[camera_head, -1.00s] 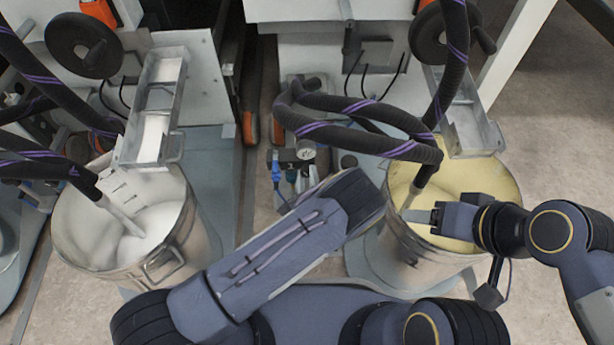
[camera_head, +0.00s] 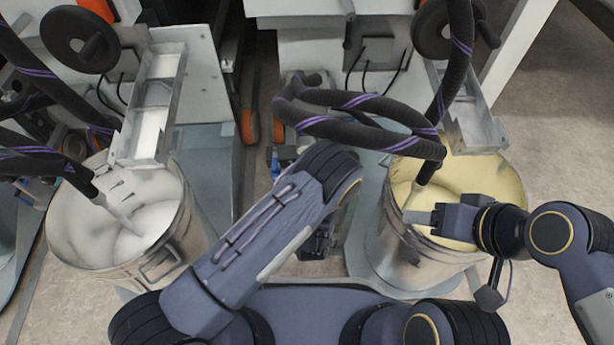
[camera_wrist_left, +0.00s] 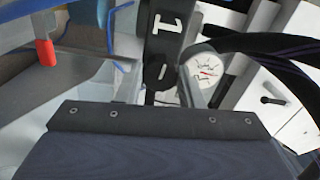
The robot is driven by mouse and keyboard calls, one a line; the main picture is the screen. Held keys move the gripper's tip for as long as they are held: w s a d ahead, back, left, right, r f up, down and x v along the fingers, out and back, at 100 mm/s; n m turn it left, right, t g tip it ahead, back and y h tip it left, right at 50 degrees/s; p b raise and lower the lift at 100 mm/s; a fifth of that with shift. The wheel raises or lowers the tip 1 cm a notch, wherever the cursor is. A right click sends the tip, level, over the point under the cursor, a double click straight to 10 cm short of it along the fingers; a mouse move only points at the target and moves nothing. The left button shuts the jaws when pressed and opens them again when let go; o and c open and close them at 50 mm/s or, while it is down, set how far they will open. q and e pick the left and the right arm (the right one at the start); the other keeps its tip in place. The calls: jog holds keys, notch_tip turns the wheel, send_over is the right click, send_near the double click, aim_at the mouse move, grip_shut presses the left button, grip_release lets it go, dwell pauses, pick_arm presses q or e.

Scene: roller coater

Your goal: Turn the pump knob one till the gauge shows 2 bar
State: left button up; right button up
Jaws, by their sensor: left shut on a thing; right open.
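In the left wrist view a black part marked with a white "1" (camera_wrist_left: 168,35), which I take as pump knob one, stands at the top middle. The round white gauge (camera_wrist_left: 204,70) is just right of it. Its dial shows some red, but the reading is too small to tell. My left gripper (camera_wrist_left: 160,88) is shut on the knob; its fingertips are hard to make out. In the head view my left forearm hides that gripper, the knob and the gauge. My right gripper (camera_head: 420,216) is open and empty at the right bucket.
A steel bucket of cream-yellow liquid (camera_head: 503,180) stands at right, one of white liquid (camera_head: 180,240) at left. Black hoses with purple stripes (camera_head: 350,127) loop over the pump area. A red-tipped part (camera_wrist_left: 45,53) shows in the left wrist view.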

pick_arm(q)
jog(key=shift+n+b, duration=1.25)
jog(key=shift+n, duration=3.75)
jog(key=o, duration=1)
jog(key=shift+c, duration=0.2)
jog(key=shift+d, duration=0.1)
